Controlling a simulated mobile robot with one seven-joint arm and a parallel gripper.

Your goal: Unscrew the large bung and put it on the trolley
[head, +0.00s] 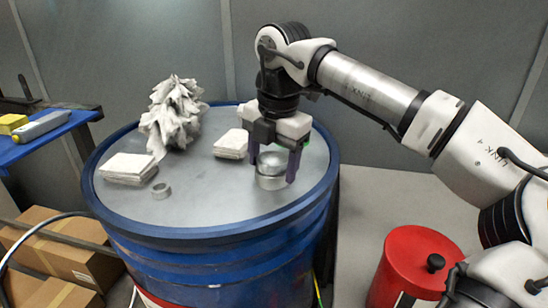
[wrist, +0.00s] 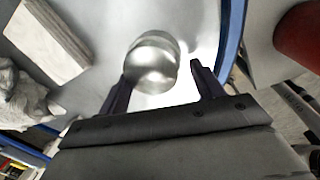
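The large bung (head: 270,161) is a shiny silver metal piece at the right side of the blue drum's grey lid (head: 205,205). It sits on or in a round metal collar (head: 271,183); I cannot tell how far it is seated. My gripper (head: 274,170) points down over it with dark fingers on either side. In the wrist view, the bung (wrist: 152,62) lies just beyond the fingertips of my gripper (wrist: 160,72), near the left finger, with a gap to the right finger. A blue-topped surface (head: 20,152), apparently the trolley, stands at the far left.
The lid also holds a crumpled grey-white cloth heap (head: 174,115), two pale stacked pads (head: 130,168) (head: 232,143) and a small metal ring (head: 161,191). A yellow block (head: 12,123) and a grey tool (head: 42,126) lie on the blue surface. A red can (head: 415,265) stands right; boxes (head: 60,250) lie lower left.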

